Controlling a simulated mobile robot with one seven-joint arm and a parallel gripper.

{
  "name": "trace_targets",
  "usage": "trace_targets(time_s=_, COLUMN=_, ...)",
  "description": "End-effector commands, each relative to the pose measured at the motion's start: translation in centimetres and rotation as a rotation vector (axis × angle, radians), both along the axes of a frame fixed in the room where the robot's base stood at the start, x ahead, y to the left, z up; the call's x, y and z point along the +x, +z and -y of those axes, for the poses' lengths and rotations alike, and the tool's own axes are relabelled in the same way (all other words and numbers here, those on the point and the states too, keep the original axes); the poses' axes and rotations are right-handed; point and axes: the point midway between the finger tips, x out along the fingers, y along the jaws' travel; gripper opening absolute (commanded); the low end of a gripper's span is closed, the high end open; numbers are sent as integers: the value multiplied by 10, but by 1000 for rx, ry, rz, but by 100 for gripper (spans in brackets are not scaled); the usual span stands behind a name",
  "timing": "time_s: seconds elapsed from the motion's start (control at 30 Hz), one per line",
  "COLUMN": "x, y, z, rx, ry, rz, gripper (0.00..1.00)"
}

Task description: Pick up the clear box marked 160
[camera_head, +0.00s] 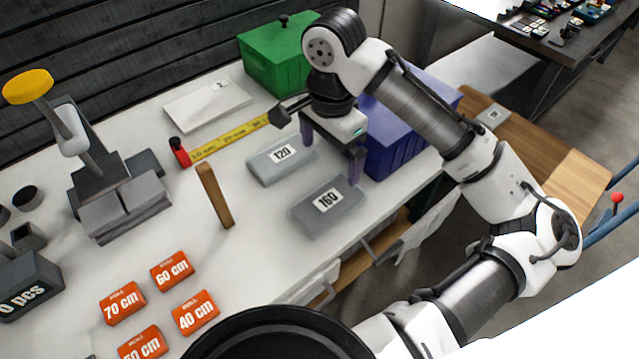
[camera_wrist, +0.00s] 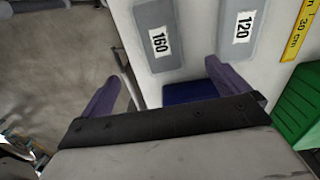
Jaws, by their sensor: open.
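The clear box marked 160 (camera_head: 328,207) lies flat on the white table near its front edge. It looks grey and see-through, with a white label. It also shows in the wrist view (camera_wrist: 157,36) at the top, ahead of the fingers. My gripper (camera_head: 331,155) is open and empty above the table, just behind and above the 160 box. In the wrist view its two purple fingers (camera_wrist: 158,82) are spread wide, with nothing between them. A similar clear box marked 120 (camera_head: 281,159) lies behind and left of the 160 box, apart from it.
A blue bin (camera_head: 405,140) stands right of my gripper, and a green box (camera_head: 278,60) stands behind. Several orange boxes (camera_head: 172,270) sit at the front left.

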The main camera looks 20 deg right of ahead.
Motion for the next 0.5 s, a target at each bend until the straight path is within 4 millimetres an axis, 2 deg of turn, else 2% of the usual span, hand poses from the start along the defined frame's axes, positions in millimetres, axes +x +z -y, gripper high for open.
trace_targets(time_s=0.13, x=-1, y=-13, z=1, rx=2, ry=-4, rz=-4, gripper=100)
trace_targets(time_s=0.4, x=-1, y=-66, z=0, rx=4, ry=-3, rz=-4, gripper=100)
trace_targets(time_s=0.5, x=-1, y=-78, z=0, rx=2, ry=-3, rz=-3, gripper=100)
